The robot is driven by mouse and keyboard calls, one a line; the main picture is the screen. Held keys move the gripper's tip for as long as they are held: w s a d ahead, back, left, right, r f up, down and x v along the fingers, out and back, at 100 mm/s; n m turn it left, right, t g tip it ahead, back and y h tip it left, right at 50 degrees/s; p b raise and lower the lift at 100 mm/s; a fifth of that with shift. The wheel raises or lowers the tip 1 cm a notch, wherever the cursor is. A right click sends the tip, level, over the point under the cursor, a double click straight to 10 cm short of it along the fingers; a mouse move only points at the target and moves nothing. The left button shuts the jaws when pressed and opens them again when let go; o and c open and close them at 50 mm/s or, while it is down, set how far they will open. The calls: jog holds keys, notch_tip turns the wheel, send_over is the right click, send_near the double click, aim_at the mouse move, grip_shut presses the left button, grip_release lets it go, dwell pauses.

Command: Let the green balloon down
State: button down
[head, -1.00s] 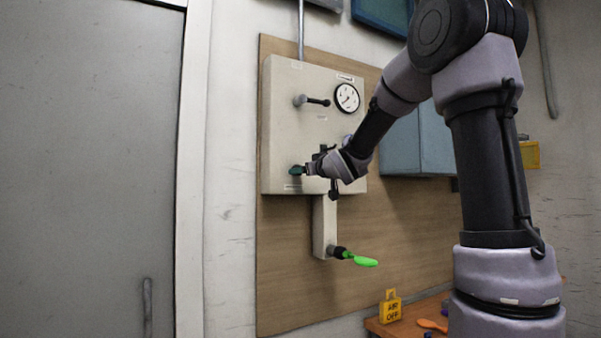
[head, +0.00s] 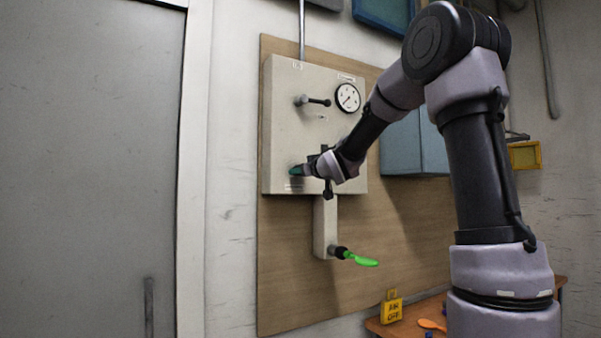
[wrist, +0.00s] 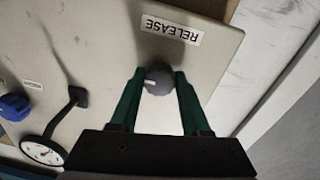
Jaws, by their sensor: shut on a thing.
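The green balloon (head: 361,260) hangs limp and flat from a dark nozzle (head: 342,252) at the bottom of the beige panel's lower arm. My gripper (head: 296,170) is at the lower left of the beige panel (head: 283,126). In the wrist view my gripper's green fingers (wrist: 158,84) are shut on a grey round knob (wrist: 158,78) just beside a label reading RELEASE (wrist: 171,30). In the head view the knob is hidden by the fingers.
A black-handled lever (head: 313,101) and a round gauge (head: 348,97) sit higher on the panel. A blue knob (wrist: 14,106) shows in the wrist view.

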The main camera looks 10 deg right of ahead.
jog(key=shift+n, duration=0.3)
jog(key=shift+d+n+y, duration=0.1)
jog(key=shift+n+y, duration=0.2)
jog(key=shift+n, duration=8.5)
jog(key=shift+c, duration=1.8)
grip_release()
jog(key=shift+s, duration=0.1)
